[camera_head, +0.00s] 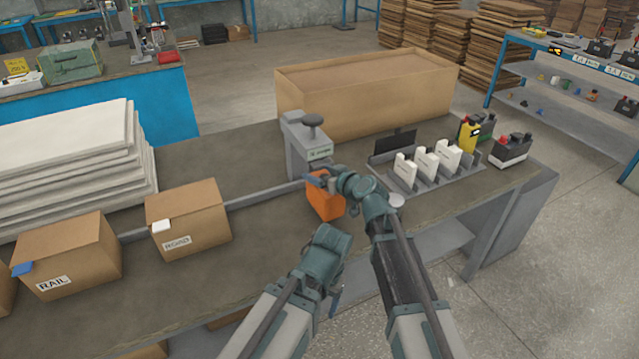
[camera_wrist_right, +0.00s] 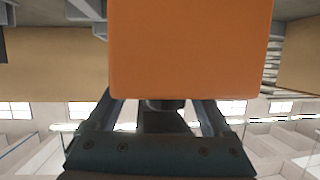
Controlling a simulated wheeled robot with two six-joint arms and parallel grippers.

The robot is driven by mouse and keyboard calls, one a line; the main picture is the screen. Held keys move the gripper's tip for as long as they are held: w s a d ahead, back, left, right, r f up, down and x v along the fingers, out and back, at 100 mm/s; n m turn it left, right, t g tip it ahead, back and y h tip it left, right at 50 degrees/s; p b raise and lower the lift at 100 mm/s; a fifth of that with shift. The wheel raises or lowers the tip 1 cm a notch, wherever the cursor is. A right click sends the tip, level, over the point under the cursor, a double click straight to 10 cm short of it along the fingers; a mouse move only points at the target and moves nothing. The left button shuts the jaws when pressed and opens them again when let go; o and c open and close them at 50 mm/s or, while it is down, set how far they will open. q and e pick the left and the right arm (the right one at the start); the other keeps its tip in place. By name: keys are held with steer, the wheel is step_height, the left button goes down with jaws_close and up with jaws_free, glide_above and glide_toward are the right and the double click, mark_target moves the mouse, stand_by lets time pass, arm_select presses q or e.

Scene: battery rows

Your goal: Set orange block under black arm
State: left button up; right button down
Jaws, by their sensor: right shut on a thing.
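An orange block (camera_head: 325,205) is held in my right gripper (camera_head: 322,180), right in front of the grey press-like device (camera_head: 303,150). The block also fills the top middle of the right wrist view (camera_wrist_right: 190,50), between the two fingers (camera_wrist_right: 160,105). The device has a black knob (camera_head: 311,119) on top and a small lit label on its front; the gripper hides its lower part, so a black arm there is not clear. I cannot tell whether the block touches the bench. My left gripper (camera_head: 328,240) is nearer the camera, apart from the block; its jaws are not clear.
A rack (camera_head: 470,172) with several white batteries stands on the bench to the right, beside yellow and black ones. A large open cardboard box (camera_head: 365,110) stands behind. Labelled cartons (camera_head: 187,222) and a rail (camera_head: 265,198) lie to the left.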

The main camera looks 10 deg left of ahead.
step_height(320, 180, down, 2)
steer(key=shift+f+b, duration=0.2)
steer(key=shift+b, duration=0.55)
steer(key=shift+r, duration=0.15)
steer(key=shift+c, duration=0.8)
jaws_free()
steer(key=shift+o, duration=0.8)
